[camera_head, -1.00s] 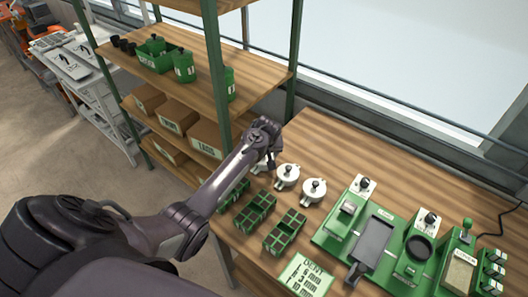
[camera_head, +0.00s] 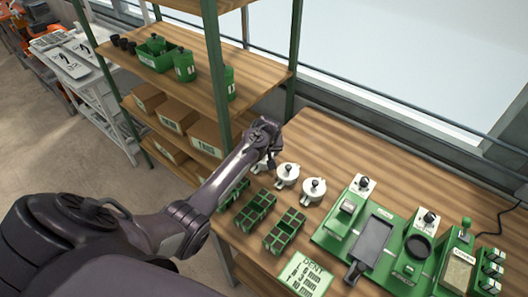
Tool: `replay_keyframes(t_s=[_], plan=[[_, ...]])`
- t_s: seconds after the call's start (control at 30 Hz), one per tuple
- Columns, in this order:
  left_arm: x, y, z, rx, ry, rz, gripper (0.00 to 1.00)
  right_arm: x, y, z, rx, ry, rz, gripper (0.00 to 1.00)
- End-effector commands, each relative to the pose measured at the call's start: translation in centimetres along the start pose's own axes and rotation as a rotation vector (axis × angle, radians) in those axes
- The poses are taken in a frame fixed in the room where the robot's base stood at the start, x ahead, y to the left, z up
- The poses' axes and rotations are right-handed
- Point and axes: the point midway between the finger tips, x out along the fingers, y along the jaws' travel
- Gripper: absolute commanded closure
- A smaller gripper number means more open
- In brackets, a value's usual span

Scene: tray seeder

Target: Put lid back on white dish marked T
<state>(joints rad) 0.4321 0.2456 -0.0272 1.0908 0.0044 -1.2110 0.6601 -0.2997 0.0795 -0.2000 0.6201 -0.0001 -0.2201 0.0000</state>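A third white dish (camera_head: 258,168) is mostly hidden behind my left gripper (camera_head: 270,159). I cannot read a T on any of them. My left gripper points down over this third dish, at the back left of the bench. Its fingers are too small and dark to show whether they are open, or whether they hold a lid. My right gripper is out of view.
Green divided trays (camera_head: 255,210) stand in front of the dishes, partly under my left forearm. A green seeder station (camera_head: 333,228) fills the bench to the right. A dent chart (camera_head: 305,275) lies at the front edge. A shelf post (camera_head: 215,70) rises close to my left arm.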

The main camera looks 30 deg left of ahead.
Motion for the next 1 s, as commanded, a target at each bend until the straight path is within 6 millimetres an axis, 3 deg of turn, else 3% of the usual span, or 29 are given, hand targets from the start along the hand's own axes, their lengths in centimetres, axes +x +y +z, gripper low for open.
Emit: replay_keyframes(t_s=[0.13,0.17,0.33,0.5,0.6,1.0], plan=[[0.00,-0.01,-0.01,0.000,0.000,0.000,0.53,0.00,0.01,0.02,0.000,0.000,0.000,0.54],[0.00,0.00,-0.01,-0.001,0.000,0.000,0.27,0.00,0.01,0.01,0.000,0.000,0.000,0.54],[0.00,-0.02,-0.01,-0.001,0.000,0.000,0.06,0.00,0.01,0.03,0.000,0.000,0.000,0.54],[0.00,-0.03,-0.01,-0.001,0.000,-0.001,0.06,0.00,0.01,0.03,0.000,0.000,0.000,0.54],[0.01,-0.03,0.01,-0.001,0.000,-0.001,0.00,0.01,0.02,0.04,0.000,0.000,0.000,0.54],[-0.84,-0.02,-0.35,-0.001,0.000,-0.001,0.00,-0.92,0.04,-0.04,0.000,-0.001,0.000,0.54]])
